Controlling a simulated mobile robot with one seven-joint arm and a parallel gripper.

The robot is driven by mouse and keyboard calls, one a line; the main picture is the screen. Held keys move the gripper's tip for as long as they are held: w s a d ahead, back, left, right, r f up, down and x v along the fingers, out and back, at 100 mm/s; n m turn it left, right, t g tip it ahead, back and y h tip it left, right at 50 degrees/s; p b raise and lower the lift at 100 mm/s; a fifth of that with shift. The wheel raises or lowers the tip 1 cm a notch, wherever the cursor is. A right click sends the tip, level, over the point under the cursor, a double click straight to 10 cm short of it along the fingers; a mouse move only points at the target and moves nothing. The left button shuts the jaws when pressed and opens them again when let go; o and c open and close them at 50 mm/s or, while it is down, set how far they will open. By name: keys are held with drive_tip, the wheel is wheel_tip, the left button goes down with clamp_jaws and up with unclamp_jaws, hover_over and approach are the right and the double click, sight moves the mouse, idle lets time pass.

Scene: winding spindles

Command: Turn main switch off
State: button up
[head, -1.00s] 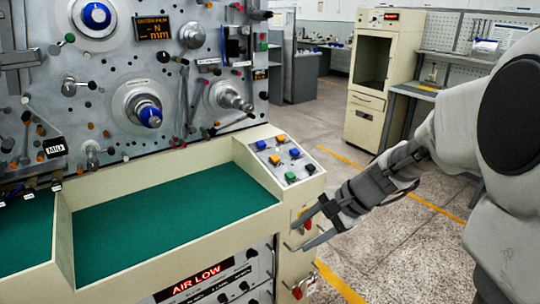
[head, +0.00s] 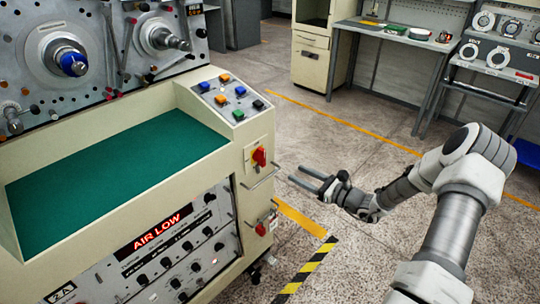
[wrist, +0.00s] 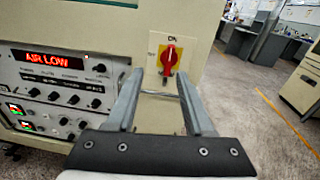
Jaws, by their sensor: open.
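The main switch is a red rotary knob on a yellow plate (head: 259,156), on the end face of the cream machine cabinet in the head view. In the wrist view the red knob (wrist: 169,58) is straight ahead, its handle roughly upright below an "ON" mark. My gripper (head: 296,174) is open and empty, to the right of the switch and a little lower in the head view, apart from it. In the wrist view the knob shows above and between the two fingers (wrist: 161,82).
A metal handle bar (head: 262,178) sticks out just below the switch. A second red knob (head: 262,228) is lower on the same face. The front panel display (head: 155,232) reads AIR LOW. A workbench (head: 385,32) stands behind; floor around my arm is clear.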

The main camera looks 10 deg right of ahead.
drive_tip(key=d+f+m+t, duration=0.1)
drive_tip(key=d, duration=0.1)
drive_tip(key=b, duration=0.1)
approach(264, 152)
drive_tip(key=shift+h, duration=0.4)
drive_tip(key=x, duration=0.9)
drive_tip(key=shift+w+a+r, duration=0.1)
drive_tip(key=shift+w+a, duration=0.05)
drive_tip(key=shift+a, duration=0.1)
clamp_jaws()
